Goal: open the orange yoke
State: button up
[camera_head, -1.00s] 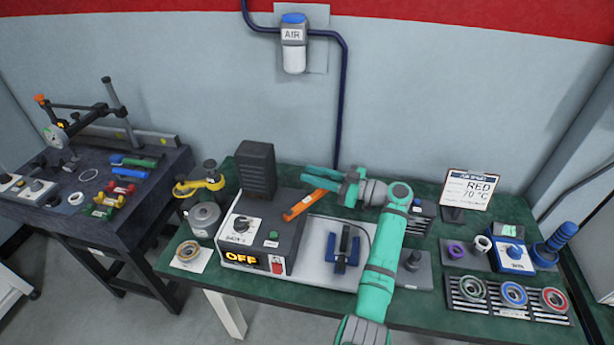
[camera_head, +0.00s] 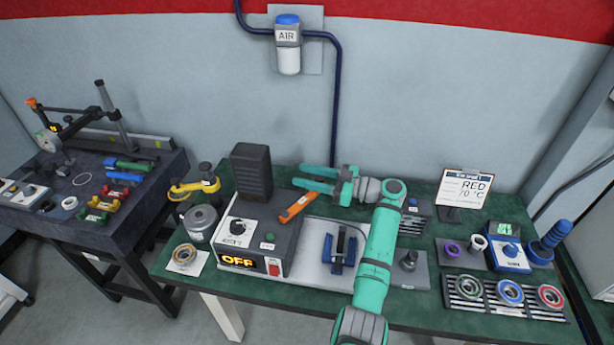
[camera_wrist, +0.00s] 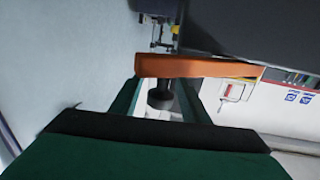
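The orange yoke (camera_head: 298,207) is a flat orange bar lying at a slant along the right rear top of the grey heater box (camera_head: 262,232). My gripper (camera_head: 300,176) has two green fingers pointing left, just behind and above the yoke in the head view. The fingers are spread and nothing is held between them. In the wrist view, the yoke (camera_wrist: 195,67) runs across, just beyond the tips of my gripper (camera_wrist: 160,92). A dark round knob shows between the fingers there. I cannot tell whether a finger touches the yoke.
A tall black block (camera_head: 252,172) stands behind the box, left of my fingers. A blue clamp-like fixture (camera_head: 343,250) sits on the light plate right of the box. A sign (camera_head: 464,189) and bearing rings stand at the right. The wall is close behind the bench.

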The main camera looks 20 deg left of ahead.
jog(key=shift+d, duration=0.1)
jog(key=d, duration=0.7)
jog(key=shift+d, duration=0.15)
jog(key=shift+w+d+r, duration=0.1)
